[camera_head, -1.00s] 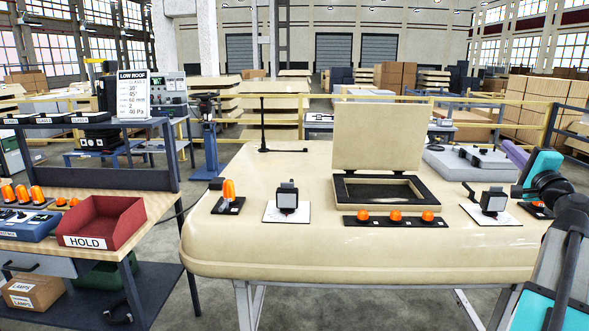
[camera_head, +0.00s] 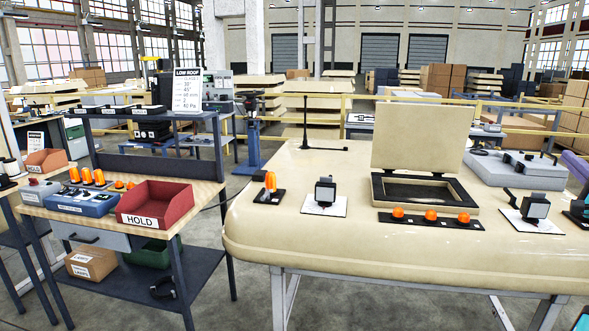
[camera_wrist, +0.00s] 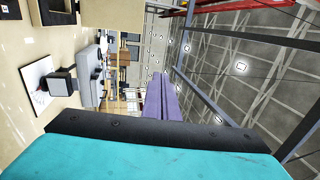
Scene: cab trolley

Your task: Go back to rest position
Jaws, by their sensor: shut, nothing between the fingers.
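A large teal part with a black edge fills the bottom of the wrist view and seems to be my own arm. The wrist picture is turned sideways. It shows the cream roof surface, a square work lamp (camera_wrist: 62,82) on a white plate and the grey roof unit (camera_wrist: 88,76), all apart from that part.
The roof carries an open hatch (camera_head: 412,136), orange lamps (camera_head: 431,215), a work lamp (camera_head: 325,192) and a thin antenna (camera_head: 305,122). Left stands a bench with a red HOLD bin (camera_head: 157,203) and a LOW ROOF sign (camera_head: 187,90). Grey floor (camera_head: 245,305) is clear between bench and roof.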

